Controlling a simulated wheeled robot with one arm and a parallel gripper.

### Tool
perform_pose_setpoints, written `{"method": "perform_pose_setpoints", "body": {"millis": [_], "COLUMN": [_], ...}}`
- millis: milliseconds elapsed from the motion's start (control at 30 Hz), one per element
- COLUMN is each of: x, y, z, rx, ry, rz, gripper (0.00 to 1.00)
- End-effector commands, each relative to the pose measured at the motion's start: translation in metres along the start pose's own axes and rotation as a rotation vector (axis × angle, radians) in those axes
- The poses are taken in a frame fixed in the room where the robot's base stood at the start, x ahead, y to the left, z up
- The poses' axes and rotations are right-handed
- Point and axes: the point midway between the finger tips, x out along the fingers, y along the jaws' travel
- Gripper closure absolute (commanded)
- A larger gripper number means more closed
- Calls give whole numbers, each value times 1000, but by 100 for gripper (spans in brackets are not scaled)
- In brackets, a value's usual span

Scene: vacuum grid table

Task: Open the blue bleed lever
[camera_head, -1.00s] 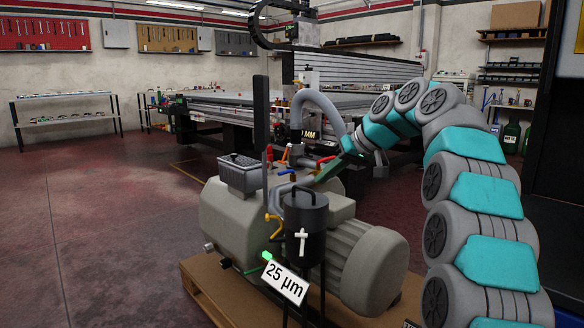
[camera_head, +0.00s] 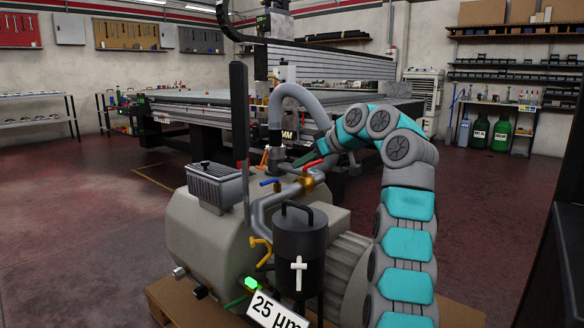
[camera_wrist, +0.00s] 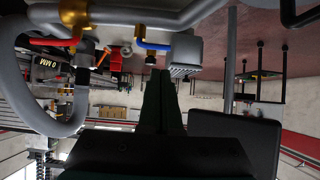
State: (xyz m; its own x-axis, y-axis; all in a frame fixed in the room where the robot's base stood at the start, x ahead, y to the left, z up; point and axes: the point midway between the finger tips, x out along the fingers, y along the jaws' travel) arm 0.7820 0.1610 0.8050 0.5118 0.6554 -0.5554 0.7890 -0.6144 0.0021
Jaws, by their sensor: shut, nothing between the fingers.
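The blue bleed lever (camera_head: 269,183) is a small bent blue handle on the pipework at the top of the grey pump. It also shows in the wrist view (camera_wrist: 152,46), just above my fingertips. My gripper (camera_head: 303,159) is at the end of the teal and grey arm, behind and right of the blue lever, partly hidden by the pipework and the red lever (camera_head: 312,164). In the wrist view its dark fingers (camera_wrist: 160,76) are together, with nothing between them. A gap shows between fingertips and blue lever. Any contact with the pipework cannot be told.
A tall dark post (camera_head: 239,120) stands left of the lever. A black canister (camera_head: 300,245) stands in front, and a grey hose (camera_head: 298,92) arches behind. An orange lever (camera_head: 264,157) is close by. The large grid table (camera_head: 215,105) is behind; open floor lies left.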

Motion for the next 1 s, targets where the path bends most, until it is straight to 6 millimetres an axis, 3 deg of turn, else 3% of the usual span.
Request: {"method": "perform_pose_setpoints", "body": {"millis": [533,733,1000], "x": [102,121,126], "y": [-1,-1,0], "z": [0,0,1], "rx": [3,3,3], "ry": [-3,-1,-1], "rz": [-4,-2,-2], "gripper": [100,100,100]}}
